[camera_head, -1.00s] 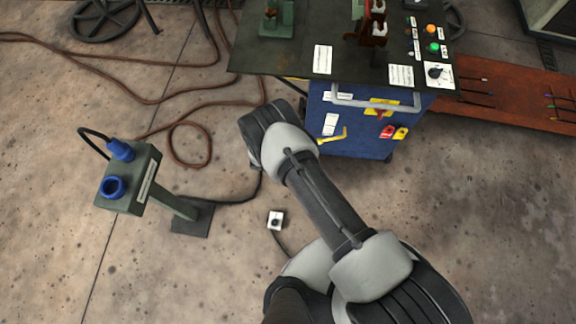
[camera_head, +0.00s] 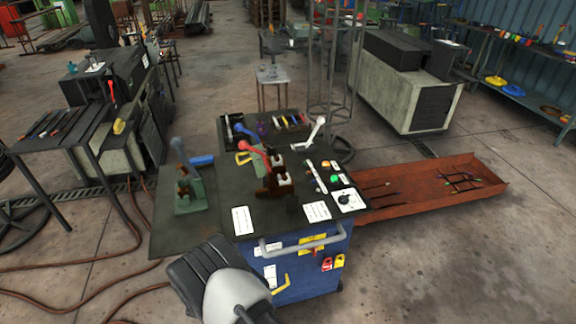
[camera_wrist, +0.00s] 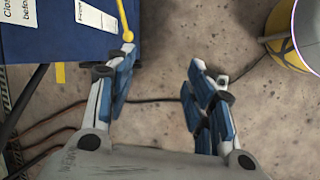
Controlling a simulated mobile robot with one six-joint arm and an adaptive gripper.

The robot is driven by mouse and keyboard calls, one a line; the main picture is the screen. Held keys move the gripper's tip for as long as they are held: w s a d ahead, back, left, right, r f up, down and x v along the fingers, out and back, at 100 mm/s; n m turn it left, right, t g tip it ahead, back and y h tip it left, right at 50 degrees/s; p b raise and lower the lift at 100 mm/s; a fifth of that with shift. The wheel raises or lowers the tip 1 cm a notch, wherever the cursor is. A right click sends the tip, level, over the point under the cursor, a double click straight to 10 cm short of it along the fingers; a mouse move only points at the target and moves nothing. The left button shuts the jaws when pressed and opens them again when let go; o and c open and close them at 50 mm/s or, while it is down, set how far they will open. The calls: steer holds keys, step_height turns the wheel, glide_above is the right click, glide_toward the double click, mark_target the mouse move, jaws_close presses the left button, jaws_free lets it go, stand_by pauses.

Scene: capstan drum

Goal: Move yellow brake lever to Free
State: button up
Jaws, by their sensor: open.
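A yellow lever (camera_head: 280,286) is on the front face of the blue cabinet (camera_head: 318,275). Its ball end (camera_wrist: 128,36) shows at the top of the wrist view, beside white labels; the wording on the nearest plates is only partly readable. My gripper (camera_wrist: 163,58) is open and empty, with blue-padded fingers spread apart. The ball end lies just past the tip of the left finger, not centred between the fingers, and I cannot tell whether they touch. The head view shows my arm in front of the cabinet, hiding the gripper.
A grey bar handle (camera_head: 300,242) crosses the cabinet front above the lever. Red and yellow tags (camera_head: 334,264) hang to its right. A yellow-and-black rounded object (camera_wrist: 290,38) is at the wrist view's upper right. Hoses (camera_head: 110,298) lie on the floor at left.

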steer(key=w+d+r+m, duration=0.2)
steer(key=d+r, duration=0.1)
steer(key=r, duration=0.6)
steer(key=w+d+r+m, duration=0.2)
steer(key=d+r, duration=0.1)
steer(key=r, duration=0.6)
steer(key=w+d+r+m, duration=0.3)
steer(key=d+r, duration=0.1)
steer(key=r, duration=0.4)
steer(key=s+d+r+m+y, duration=0.1)
steer(key=s+d+r+m, duration=0.15)
steer(key=d+r, duration=0.4)
steer(key=s+d+r+m, duration=0.2)
steer(key=s+d+r, duration=0.15)
steer(key=r, duration=0.55)
steer(key=s+d+r+m+y, duration=0.1)
steer(key=s+d+r+m, duration=0.2)
steer(key=s, duration=0.7)
steer(key=s+d+r+m+t+y, duration=0.1)
steer(key=s+d+r+m, duration=0.3)
steer(key=s, duration=0.6)
step_height(320, 180, up, 2)
steer(key=shift+s+d+r, duration=0.15)
steer(key=shift+s+d, duration=0.25)
steer(key=shift+d, duration=0.65)
